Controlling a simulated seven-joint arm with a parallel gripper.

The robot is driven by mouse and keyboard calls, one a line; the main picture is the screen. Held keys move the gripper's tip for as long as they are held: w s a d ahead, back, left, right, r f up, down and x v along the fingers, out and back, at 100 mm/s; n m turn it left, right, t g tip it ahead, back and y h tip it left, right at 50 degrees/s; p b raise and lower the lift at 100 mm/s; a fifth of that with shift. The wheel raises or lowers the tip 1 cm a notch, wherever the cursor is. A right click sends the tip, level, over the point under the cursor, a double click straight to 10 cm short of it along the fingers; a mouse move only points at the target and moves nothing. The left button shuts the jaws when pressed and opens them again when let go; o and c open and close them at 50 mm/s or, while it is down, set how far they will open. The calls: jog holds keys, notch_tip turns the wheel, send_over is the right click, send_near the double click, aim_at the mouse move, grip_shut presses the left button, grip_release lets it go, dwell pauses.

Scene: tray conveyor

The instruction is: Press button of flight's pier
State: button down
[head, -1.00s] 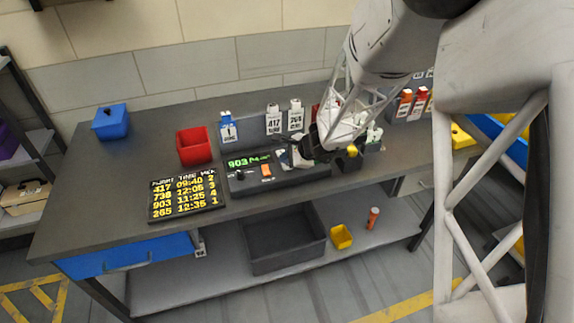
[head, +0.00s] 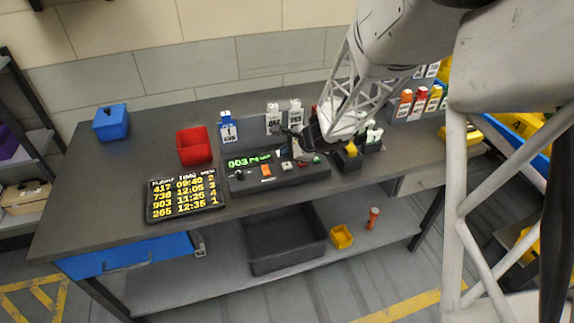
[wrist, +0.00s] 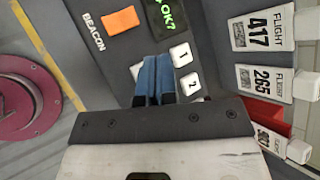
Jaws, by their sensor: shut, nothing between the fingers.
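The console (head: 285,178) stands mid-table. Its green display (head: 250,160) starts with 903; in the wrist view the display (wrist: 165,12) ends in "OK?". White buttons 1 (wrist: 181,55) and 2 (wrist: 190,83) show beside my fingers; other buttons are hidden by my gripper in that view. The dark flight board (head: 185,196) lists 417, 738, 903 and 265; the 903 row appears to end in 4. My gripper (wrist: 153,72) is shut and empty, its blue fingertips over the console beside button 1. I cannot tell whether they touch it. In the head view my gripper (head: 298,136) is partly hidden.
The orange BEACON button (wrist: 120,20) is near my fingers. Flight tags 417 (wrist: 262,23) and 265 (wrist: 264,80) stand behind the console. A red bin (head: 194,148) and a blue box (head: 111,123) stand to the left.

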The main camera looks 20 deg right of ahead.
aim_at(286, 167)
jog(key=shift+r, duration=1.55)
jog(key=shift+s+a+r, duration=0.15)
jog(key=shift+s+r, duration=0.05)
jog(key=s+a+r+n+g, duration=0.2)
jog(key=s+a+r+n, duration=0.2)
jog(key=s+r+n, duration=0.25)
jog(key=s+r+n+g+h, duration=0.1)
jog(key=s+r+n+h, duration=0.2)
jog(key=s, duration=1)
jog(key=s+r+n+g+h, duration=0.1)
jog(key=s+r+n+h, duration=0.2)
jog(key=s+r+n, duration=0.4)
jog(key=s+n, duration=0.2)
jog(key=s, duration=0.4)
jog(key=shift+d+r, duration=0.2)
jog(key=shift+r, duration=0.15)
